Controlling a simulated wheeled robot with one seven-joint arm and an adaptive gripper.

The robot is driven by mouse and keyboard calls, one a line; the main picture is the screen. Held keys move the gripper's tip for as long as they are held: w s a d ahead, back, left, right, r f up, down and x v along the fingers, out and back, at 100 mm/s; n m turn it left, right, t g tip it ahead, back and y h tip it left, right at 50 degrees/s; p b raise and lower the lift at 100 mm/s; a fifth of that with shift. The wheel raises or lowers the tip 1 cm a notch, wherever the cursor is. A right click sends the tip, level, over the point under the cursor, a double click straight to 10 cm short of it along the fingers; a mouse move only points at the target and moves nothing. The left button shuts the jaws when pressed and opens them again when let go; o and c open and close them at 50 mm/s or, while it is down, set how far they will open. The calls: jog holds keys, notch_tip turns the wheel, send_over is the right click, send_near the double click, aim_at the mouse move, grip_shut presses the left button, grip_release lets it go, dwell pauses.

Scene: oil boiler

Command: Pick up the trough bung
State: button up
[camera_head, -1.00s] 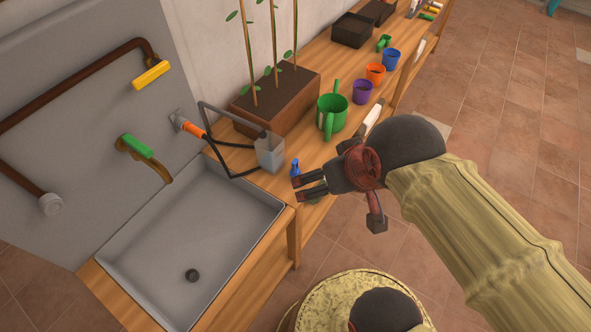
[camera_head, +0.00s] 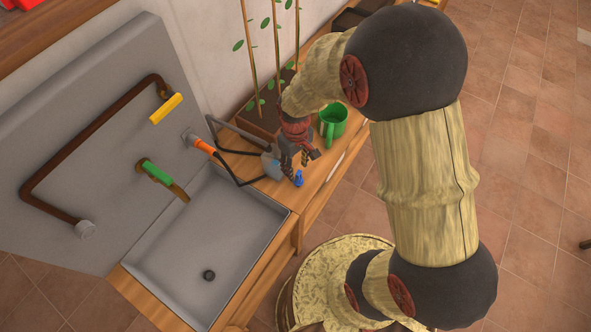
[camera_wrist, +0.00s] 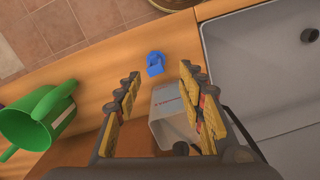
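A small blue piece (camera_head: 299,179), which looks like the trough bung, stands on the wooden bench just right of the trough (camera_head: 255,240). In the wrist view the blue piece (camera_wrist: 155,63) shows ahead of the fingertips, roughly between their lines. My gripper (camera_head: 291,169) points down over the bench, close above and left of the blue piece. In the wrist view my gripper (camera_wrist: 160,74) is open, with nothing held between its fingers. A dark round spot (camera_head: 209,275) marks the trough floor, probably the drain.
A grey box-like container (camera_wrist: 167,103) stands close beside the right finger, partly hidden. A green watering can (camera_head: 334,122) stands on the bench to the right. The trough's near rim, the green-handled tap (camera_head: 157,172) and a planter (camera_head: 262,117) border the space.

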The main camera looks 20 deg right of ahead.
aim_at(298, 172)
jog(key=shift+w+f+n+t, duration=0.15)
jog(key=shift+w+f, duration=0.1)
jog(key=shift+f, duration=0.35)
jog(key=shift+w+f+n+t, duration=0.15)
jog(key=shift+w+f, duration=0.1)
jog(key=shift+f, duration=0.3)
jog(key=f, duration=0.2)
jog(key=s+f+b, duration=0.1)
jog(key=f, duration=0.1)
jog(key=shift+d, duration=0.3)
jog(key=shift+f, duration=0.45)
jog(key=shift+c, duration=0.7)
grip_shut()
